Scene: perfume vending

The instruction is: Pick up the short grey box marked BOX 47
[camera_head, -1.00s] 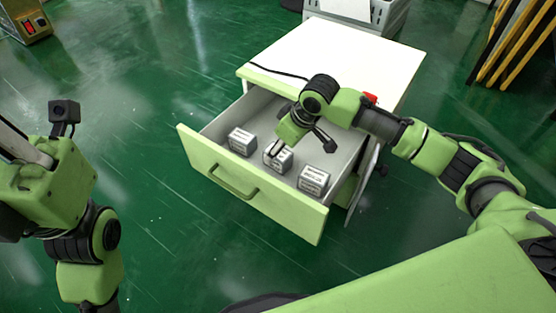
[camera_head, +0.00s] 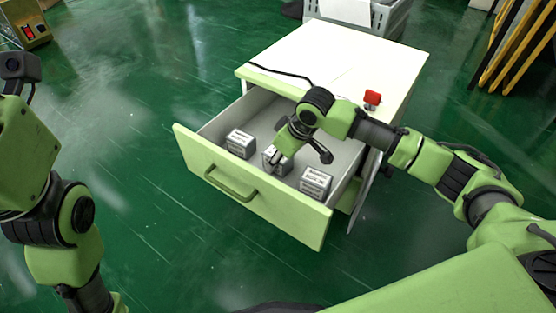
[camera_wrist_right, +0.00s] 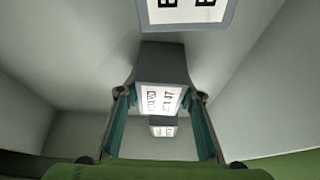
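Three short grey boxes with white labels stand in the open drawer (camera_head: 264,215): a left box (camera_head: 240,143), a middle box (camera_head: 276,158) and a right box (camera_head: 315,182). My right gripper (camera_head: 274,160) reaches down to the middle box and partly hides it. In the right wrist view, the fingers of my right gripper (camera_wrist_right: 160,100) lie on both sides of the middle box (camera_wrist_right: 160,66). Its upside-down label seems to read 47. No gap shows at the fingertips, so I cannot tell whether they grip it. My left gripper is out of view.
The white cabinet top (camera_head: 335,60) behind the drawer carries a red object (camera_head: 372,98) and a black cable (camera_head: 278,72). A grey crate (camera_head: 385,18) stands behind. In the wrist view, another box (camera_wrist_right: 185,12) sits at the top and one (camera_wrist_right: 163,126) below.

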